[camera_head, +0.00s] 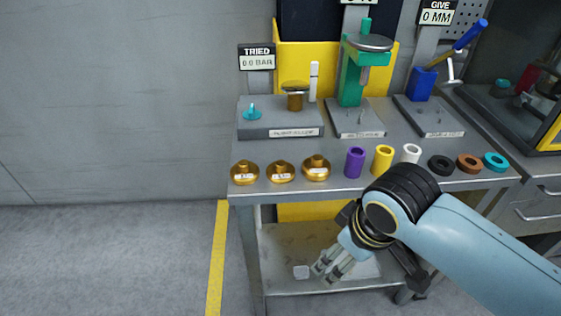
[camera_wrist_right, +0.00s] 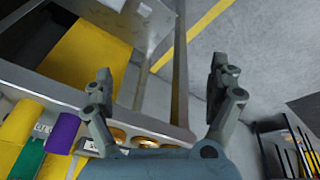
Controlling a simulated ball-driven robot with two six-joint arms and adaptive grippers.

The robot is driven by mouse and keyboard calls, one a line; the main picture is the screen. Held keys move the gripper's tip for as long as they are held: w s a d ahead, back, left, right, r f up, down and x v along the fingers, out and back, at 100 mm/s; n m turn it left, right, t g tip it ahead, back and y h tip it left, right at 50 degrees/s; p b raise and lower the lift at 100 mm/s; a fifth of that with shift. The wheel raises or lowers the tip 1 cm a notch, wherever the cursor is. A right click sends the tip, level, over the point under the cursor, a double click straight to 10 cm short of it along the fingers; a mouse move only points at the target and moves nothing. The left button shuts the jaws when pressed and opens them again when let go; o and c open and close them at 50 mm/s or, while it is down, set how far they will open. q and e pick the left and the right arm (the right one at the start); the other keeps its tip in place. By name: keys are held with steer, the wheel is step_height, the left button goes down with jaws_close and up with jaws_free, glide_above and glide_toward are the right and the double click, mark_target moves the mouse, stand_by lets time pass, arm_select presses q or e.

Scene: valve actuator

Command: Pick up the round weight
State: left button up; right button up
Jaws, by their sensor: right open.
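Three round brass weights stand in a row at the table's front left: the left one (camera_head: 244,173), the middle one (camera_head: 280,172) and the right one (camera_head: 316,168). Each has a knob on top and a small white label that I cannot read. Two brass pieces also show in the right wrist view (camera_wrist_right: 146,142), partly hidden at the bottom behind the gripper. My right gripper (camera_head: 328,271) is open and empty, in front of the table and below its top, near the lower shelf. It also shows in the right wrist view (camera_wrist_right: 162,85). My left gripper is not in view.
Purple (camera_head: 355,162), yellow (camera_head: 382,159) and white (camera_head: 411,154) sleeves stand right of the weights, then black (camera_head: 441,165), brown (camera_head: 469,163) and teal (camera_head: 495,162) rings. Test fixtures stand behind, including a green press (camera_head: 351,82). The table's front edge (camera_head: 300,193) lies above my gripper.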

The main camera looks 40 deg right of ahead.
steer(key=w+r+n+p, duration=0.2)
steer(key=w+r, duration=0.3)
steer(key=r, duration=0.3)
steer(key=n+g, duration=0.3)
steer(key=n, duration=0.2)
glide_toward(280, 162)
steer(key=shift+s+d+y, duration=0.4)
steer(key=shift+s+d, duration=0.1)
steer(key=shift+s, duration=0.05)
step_height(280, 162, down, 5)
steer(key=shift+r, duration=0.1)
steer(key=shift+w+a+f, duration=0.1)
steer(key=shift+w+f, duration=0.05)
steer(key=shift+f, duration=1.2)
steer(key=shift+w+a+f, duration=0.1)
steer(key=shift+w+f, duration=0.05)
steer(key=shift+f, duration=1.25)
steer(key=c, duration=1.3)
steer(key=shift+c, duration=0.3)
steer(key=shift+r, duration=0.2)
